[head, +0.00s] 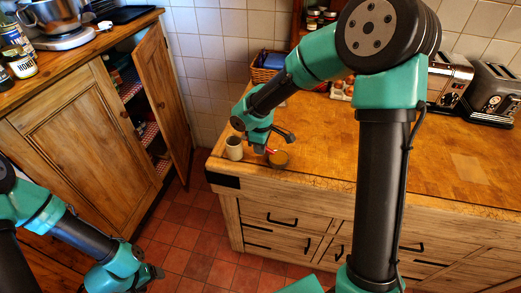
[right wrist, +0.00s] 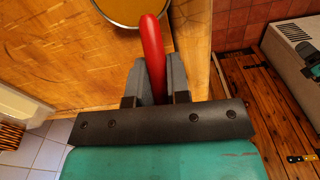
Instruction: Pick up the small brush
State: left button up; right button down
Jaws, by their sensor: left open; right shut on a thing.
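The small brush shows as a red handle (right wrist: 153,55) between the fingers of my right gripper in the right wrist view; its bristles are not visible. My right gripper (right wrist: 153,82) is shut on it. In the head view, the right gripper (head: 265,149) is low over the near left corner of the wooden counter, with a bit of red at its tips. My left gripper (head: 151,277) is open and empty at the lower left, over the tiled floor.
A round amber-brown dish (head: 279,159) sits beside the right gripper, and a pale cup (head: 234,148) stands to its left. A wicker basket (head: 265,72), egg holder and toasters (head: 494,88) are further back. The counter's middle is clear.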

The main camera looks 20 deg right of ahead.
jog(key=shift+r, duration=0.6)
jog(key=shift+s+a+r, duration=0.15)
jog(key=shift+s, duration=0.15)
jog(key=s+a+r, duration=0.1)
jog(key=s+a, duration=0.5)
jog(key=s, duration=0.8)
jog(key=shift+a+r, duration=0.2)
jog(key=shift+d, duration=0.1)
